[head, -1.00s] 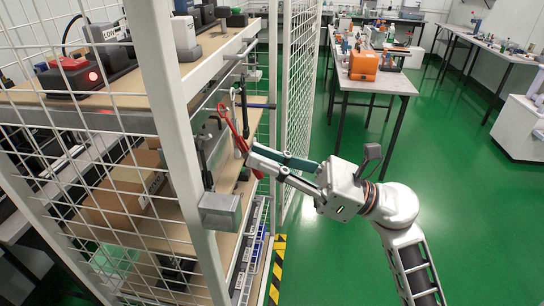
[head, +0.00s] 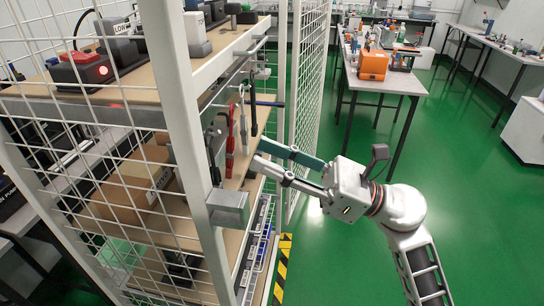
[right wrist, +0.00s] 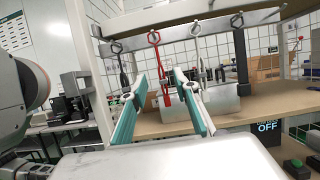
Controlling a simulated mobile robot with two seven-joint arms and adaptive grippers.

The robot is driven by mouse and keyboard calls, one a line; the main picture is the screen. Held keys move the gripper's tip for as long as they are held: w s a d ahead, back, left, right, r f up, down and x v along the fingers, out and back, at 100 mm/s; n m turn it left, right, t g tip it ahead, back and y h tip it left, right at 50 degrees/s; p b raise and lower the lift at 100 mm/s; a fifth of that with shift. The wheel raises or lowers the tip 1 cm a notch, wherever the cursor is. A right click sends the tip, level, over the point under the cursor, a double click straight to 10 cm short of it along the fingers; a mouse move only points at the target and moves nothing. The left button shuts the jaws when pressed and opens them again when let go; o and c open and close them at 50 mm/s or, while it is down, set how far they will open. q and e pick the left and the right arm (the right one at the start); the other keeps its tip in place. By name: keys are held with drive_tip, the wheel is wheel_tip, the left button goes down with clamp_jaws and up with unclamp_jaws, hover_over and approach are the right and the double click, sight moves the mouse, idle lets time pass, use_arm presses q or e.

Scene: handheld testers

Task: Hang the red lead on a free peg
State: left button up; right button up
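The red lead (head: 230,141) hangs nearly straight down at the shelf's side rail in the head view. In the right wrist view the red lead (right wrist: 162,72) has its top loop at a peg on the rail, between a black lead (right wrist: 121,66) and a grey lead (right wrist: 197,62). My right gripper (head: 257,154) is open and empty, a little to the right of the red lead in the head view. Its two green-sided fingers also show spread in the right wrist view (right wrist: 158,82), with the lead's lower part seen between them. My left gripper is not in view.
The metal rail (right wrist: 190,27) carries another dark lead (right wrist: 241,60) at its right. Behind the leads is a grey box (right wrist: 217,104) on the wooden shelf. A white rack post (head: 178,120) and wire mesh stand left of my gripper.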

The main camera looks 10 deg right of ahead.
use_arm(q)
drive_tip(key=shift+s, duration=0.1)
use_arm(e)
drive_tip(key=v, duration=1.2)
drive_tip(key=w+d+f+m+t+h+p, duration=0.15)
drive_tip(key=w+f+m+t+h, duration=0.3)
drive_tip(key=m, duration=0.75)
drive_tip(key=w+d+f+m+t+h+p, duration=0.1)
drive_tip(key=d+f+m+t+h, duration=0.3)
drive_tip(key=m+t, duration=0.55)
drive_tip(key=s+f+m+g+h, duration=0.2)
drive_tip(key=f+m+h, duration=0.1)
drive_tip(key=f+m, duration=0.35)
drive_tip(key=s+f+m+g+h+p, duration=0.1)
drive_tip(key=s+f+m+g+h, duration=0.15)
drive_tip(key=f+m, duration=0.45)
drive_tip(key=s+f+m+g+h, duration=0.1)
drive_tip(key=f+m+g+h, duration=0.3)
drive_tip(key=f, duration=0.4)
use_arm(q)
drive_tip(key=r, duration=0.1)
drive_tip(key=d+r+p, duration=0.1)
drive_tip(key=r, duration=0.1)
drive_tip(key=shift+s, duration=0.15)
use_arm(e)
drive_tip(key=s+a+f+m+g, duration=0.3)
drive_tip(key=s+a+f+m, duration=0.2)
drive_tip(key=s+f, duration=0.5)
drive_tip(key=shift+f+m, duration=0.45)
drive_tip(key=shift+m, duration=0.25)
